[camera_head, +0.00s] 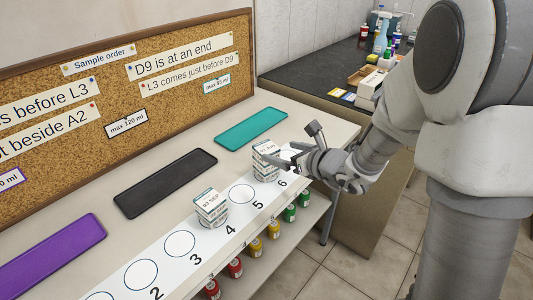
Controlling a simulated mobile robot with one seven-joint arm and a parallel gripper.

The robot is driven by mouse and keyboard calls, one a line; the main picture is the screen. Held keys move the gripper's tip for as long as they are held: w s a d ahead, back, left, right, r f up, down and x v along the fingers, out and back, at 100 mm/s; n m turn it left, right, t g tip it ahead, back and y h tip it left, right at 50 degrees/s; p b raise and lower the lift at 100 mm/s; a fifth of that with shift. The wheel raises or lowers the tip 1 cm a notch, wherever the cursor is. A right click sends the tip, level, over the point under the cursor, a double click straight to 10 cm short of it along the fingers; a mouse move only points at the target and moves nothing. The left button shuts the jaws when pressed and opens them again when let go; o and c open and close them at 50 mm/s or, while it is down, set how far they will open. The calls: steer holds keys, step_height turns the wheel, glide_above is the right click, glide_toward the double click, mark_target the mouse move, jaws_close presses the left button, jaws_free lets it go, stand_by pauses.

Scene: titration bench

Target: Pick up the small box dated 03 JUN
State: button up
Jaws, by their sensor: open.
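A small white box (266,146) with a dark-edged label stands at the far end of the numbered strip, by number 6; its date appears to end in JUN, but the day is too small to read surely. It sits on top of something white and banded. My gripper (287,157) is open just to its right, its fingers at the box's side; I cannot tell whether they touch it. Another small white box (210,203), whose label seems to read 03 SEP, sits by number 4, also on a pale banded thing.
The white strip (205,246) has empty circles by several numbers. Purple (50,257), black (166,183) and teal (251,127) trays lie behind it. A corkboard (130,80) with notes stands at the back. Coloured bottles (256,246) line a lower shelf. A dark counter (330,72) holds bottles and boxes.

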mark_target(267, 147)
steer(key=b+x, duration=0.1)
steer(key=x, duration=0.7)
steer(key=shift+w+a+f, duration=0.15)
steer(key=shift+w, duration=0.05)
steer(key=c, duration=1.3)
steer(key=shift+c, duration=0.2)
